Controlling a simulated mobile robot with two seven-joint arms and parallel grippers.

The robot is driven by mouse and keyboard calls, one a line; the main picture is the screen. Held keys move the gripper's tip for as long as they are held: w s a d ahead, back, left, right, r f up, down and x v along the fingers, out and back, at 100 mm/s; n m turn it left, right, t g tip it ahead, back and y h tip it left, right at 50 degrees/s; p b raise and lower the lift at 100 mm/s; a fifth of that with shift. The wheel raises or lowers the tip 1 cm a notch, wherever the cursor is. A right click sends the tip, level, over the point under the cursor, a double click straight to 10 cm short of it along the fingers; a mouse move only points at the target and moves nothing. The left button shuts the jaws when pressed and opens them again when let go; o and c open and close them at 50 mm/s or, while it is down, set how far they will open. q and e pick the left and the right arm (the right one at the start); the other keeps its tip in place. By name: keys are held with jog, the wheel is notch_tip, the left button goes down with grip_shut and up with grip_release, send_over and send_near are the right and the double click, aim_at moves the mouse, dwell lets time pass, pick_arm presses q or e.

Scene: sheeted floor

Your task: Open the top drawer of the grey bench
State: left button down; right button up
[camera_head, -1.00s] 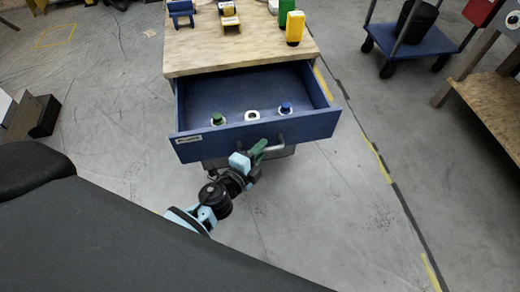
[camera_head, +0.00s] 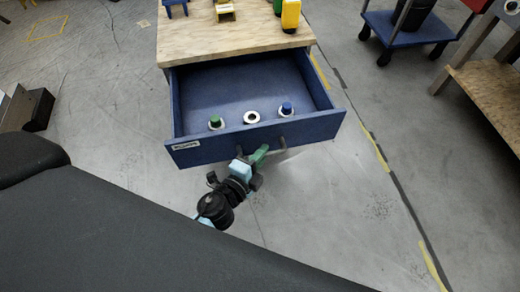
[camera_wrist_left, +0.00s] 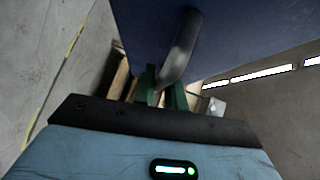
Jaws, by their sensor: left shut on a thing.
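The bench (camera_head: 240,40) has a wooden top, and its top drawer (camera_head: 255,138) is blue and stands pulled well out. Inside the drawer lie a green-topped item (camera_head: 215,122), a white ring-shaped item (camera_head: 251,117) and a blue-topped item (camera_head: 286,109). My left gripper (camera_head: 256,156) is at the drawer front and shut on the curved grey handle. The left wrist view shows the handle (camera_wrist_left: 182,48) between its green fingers (camera_wrist_left: 160,88). My right gripper is not in view.
A yellow object (camera_head: 291,15) stands on the bench top. A blue cart (camera_head: 405,30) and a wooden table (camera_head: 485,95) stand at the right. A dark box (camera_head: 28,108) is on the floor at the left. The floor right of the drawer is clear.

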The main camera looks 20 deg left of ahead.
pick_arm(q)
jog(key=c, duration=1.5)
grip_release()
jog(key=shift+o, duration=0.2)
jog(key=v, duration=0.7)
jog(key=shift+s+b, duration=0.35)
jog(key=shift+s, duration=0.05)
jog(key=shift+a, duration=0.1)
